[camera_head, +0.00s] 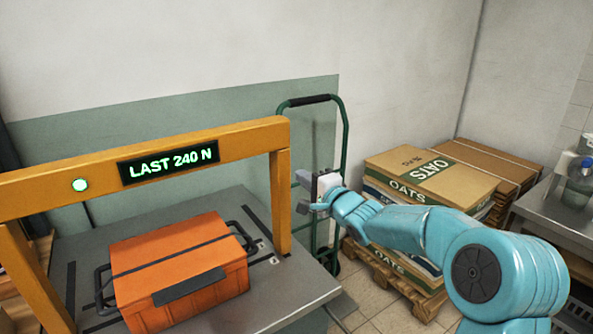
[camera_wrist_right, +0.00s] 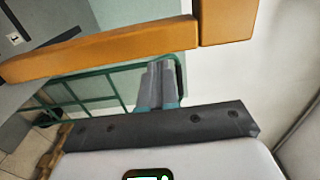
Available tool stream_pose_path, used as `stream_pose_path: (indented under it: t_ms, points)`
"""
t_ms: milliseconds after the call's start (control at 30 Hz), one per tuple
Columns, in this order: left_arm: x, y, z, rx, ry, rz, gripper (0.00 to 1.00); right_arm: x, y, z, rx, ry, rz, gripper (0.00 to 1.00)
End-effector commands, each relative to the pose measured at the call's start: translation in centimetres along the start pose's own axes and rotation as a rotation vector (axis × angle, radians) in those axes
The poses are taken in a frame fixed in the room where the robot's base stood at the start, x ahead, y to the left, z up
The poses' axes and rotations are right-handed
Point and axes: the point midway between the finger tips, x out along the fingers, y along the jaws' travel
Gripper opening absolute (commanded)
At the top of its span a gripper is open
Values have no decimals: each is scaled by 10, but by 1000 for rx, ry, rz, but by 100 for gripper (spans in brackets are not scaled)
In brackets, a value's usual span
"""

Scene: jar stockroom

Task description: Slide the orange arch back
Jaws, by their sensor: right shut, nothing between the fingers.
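The orange arch (camera_head: 240,140) spans a grey table, with a display reading "LAST 240 N" and a lit green lamp on its beam. Its right post (camera_head: 281,200) stands on the table at the right. In the right wrist view the arch's orange bar (camera_wrist_right: 110,48) crosses the upper part, beyond the fingers. My right gripper (camera_head: 303,192) is just right of the right post, shut and empty. Its fingers (camera_wrist_right: 163,82) also show in the wrist view. I cannot tell whether it touches the post. My left gripper is not in view.
An orange case (camera_head: 180,262) with dark handles sits on the grey table (camera_head: 285,290) under the arch. A green hand truck (camera_head: 345,145) stands behind my right gripper. Oats boxes (camera_head: 435,172) are stacked on a pallet at the right, near a metal counter (camera_head: 562,212).

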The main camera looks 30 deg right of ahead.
Motion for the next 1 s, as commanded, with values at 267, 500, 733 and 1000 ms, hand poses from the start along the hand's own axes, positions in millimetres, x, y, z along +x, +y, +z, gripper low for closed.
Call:
stream_pose_path:
  t_ms: [267,500,733,1000]
  points:
    - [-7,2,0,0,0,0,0,35,0,0,1,-1,0,0]
    - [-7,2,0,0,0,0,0,40,0,0,1,0,1,0]
    - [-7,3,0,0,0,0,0,40,0,0,1,0,1,0]
    - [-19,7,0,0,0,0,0,50,-3,0,0,-1,1,0]
